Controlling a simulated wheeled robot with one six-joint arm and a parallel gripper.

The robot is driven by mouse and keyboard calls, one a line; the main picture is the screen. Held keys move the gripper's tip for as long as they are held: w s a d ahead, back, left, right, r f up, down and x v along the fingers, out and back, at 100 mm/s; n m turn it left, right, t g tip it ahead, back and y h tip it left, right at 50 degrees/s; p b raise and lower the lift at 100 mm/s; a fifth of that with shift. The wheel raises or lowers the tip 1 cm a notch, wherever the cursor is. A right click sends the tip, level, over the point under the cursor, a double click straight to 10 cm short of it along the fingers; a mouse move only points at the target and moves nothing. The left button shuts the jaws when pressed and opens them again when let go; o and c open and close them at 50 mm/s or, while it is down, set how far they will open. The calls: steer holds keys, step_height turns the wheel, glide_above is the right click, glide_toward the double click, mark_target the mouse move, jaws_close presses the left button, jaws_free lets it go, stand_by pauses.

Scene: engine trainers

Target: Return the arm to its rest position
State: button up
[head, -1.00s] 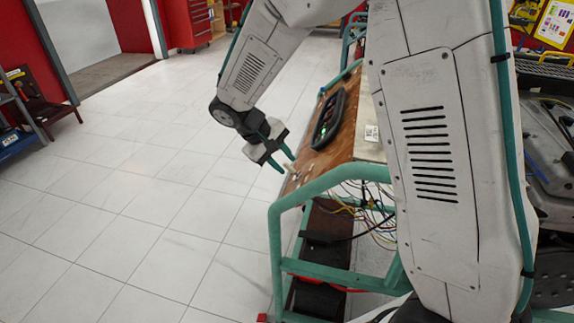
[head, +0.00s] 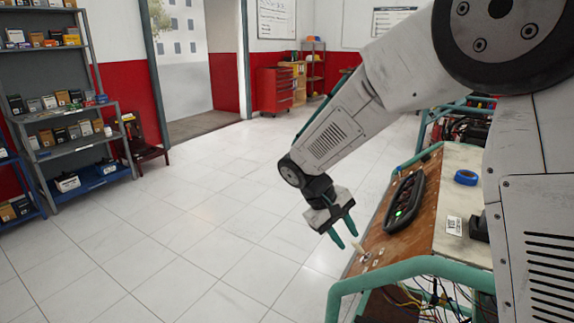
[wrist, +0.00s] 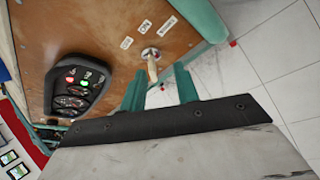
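My arm reaches from the upper right toward a brown panel on a teal-framed engine trainer. My gripper (head: 345,235) points down beside the left edge of the panel (head: 377,237), with its two teal fingers apart and nothing between them in the head view. The wrist view also shows the gripper (wrist: 160,90) open. A small lever with a pale handle on a round metal base (wrist: 150,56) stands on the panel just beyond the fingertips. I cannot tell from the wrist view how far apart they are. In the head view the fingers look clear of it.
A black gauge cluster (head: 404,202) with a green light sits on the panel. A blue tape roll (head: 466,177) lies on the trainer top. The teal frame rail (head: 400,274) runs along the near side, with loose wires below. Tiled floor (head: 200,235) is open at left; shelves (head: 75,145) stand beyond.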

steer(key=s+d+r+m+t+y, duration=0.1)
steer(key=s+r, duration=0.3)
steer(key=s, duration=0.5)
steer(key=s+d+r+m+y, duration=0.2)
steer(key=s+d+r+y, duration=0.1)
steer(key=s, duration=0.7)
steer(key=s+d+r+m+t+y, duration=0.1)
steer(key=s+d+r, duration=0.3)
steer(key=s, duration=0.5)
steer(key=shift+s+r+m+t+y, duration=0.15)
steer(key=shift+r+m+t+y, duration=0.15)
steer(key=shift+r+y, duration=0.25)
